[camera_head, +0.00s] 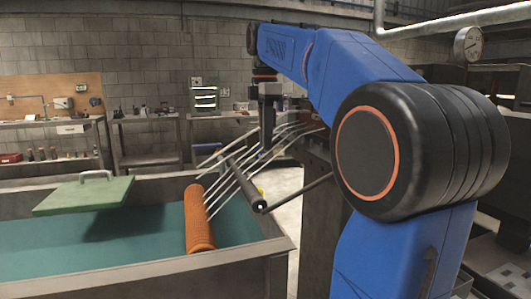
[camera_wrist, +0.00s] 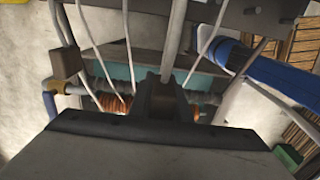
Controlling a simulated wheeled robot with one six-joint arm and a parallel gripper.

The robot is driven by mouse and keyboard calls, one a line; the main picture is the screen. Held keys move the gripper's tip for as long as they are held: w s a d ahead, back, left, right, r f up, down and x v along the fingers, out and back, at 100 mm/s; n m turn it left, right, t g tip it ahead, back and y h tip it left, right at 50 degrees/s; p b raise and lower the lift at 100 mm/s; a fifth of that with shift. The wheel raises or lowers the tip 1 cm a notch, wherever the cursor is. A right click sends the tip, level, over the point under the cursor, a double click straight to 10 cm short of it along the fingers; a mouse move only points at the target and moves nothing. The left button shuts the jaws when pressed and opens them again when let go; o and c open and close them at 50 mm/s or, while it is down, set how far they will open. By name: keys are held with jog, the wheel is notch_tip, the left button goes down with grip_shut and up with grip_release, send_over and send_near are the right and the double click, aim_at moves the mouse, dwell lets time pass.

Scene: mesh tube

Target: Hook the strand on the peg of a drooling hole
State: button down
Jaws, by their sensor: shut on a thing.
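My gripper (camera_wrist: 160,92) is shut on a pale strand (camera_wrist: 175,42), which runs up from the fingers in the wrist view. In the head view my gripper (camera_head: 265,148) points down among several white strands (camera_head: 222,185). Those strands slope from the upper right, over or past a dark bar (camera_head: 245,186), down to the orange ribbed roller (camera_head: 200,222). A dark plate (camera_wrist: 235,14) with small round features lies at the top of the wrist view. I cannot make out a drooling hole or its peg clearly. My fingers hide the lower part of the held strand.
A tank (camera_head: 150,263) with teal contents holds the orange roller. Other strands hang close on both sides of my gripper.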

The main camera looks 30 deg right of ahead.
jog(key=shift+r, duration=2.75)
jog(key=shift+f, duration=0.1)
